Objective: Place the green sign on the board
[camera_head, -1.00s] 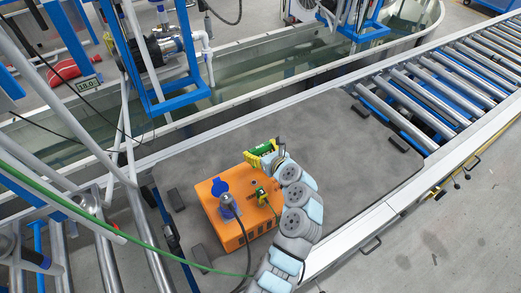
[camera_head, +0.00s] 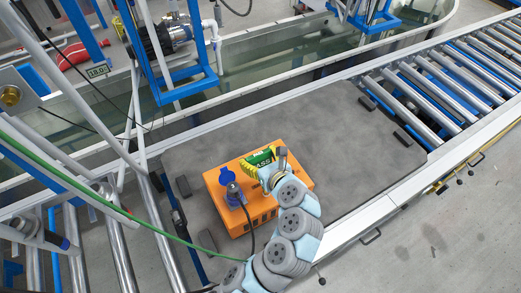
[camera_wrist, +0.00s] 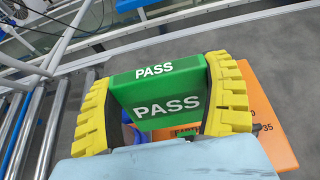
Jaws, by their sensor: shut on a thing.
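My gripper (camera_head: 262,162) is shut on the green sign (camera_wrist: 165,105), with one yellow finger at each side of it. The sign is a green block reading PASS in white on its top and front faces. In the head view the sign (camera_head: 262,160) appears over the back part of the orange box. I cannot tell whether it touches the box. A large dark grey board (camera_head: 330,130) lies flat at the end of the roller conveyor, under the orange box. My arm hides part of the box.
The orange box (camera_head: 229,218) carries a blue-capped socket with a plugged-in dark cable (camera_head: 234,192). Small dark blocks (camera_head: 408,138) sit along the board's edges. Rollers (camera_head: 430,95) lie at the right. The board's right half is clear. A blue frame with a pump (camera_head: 172,40) stands behind.

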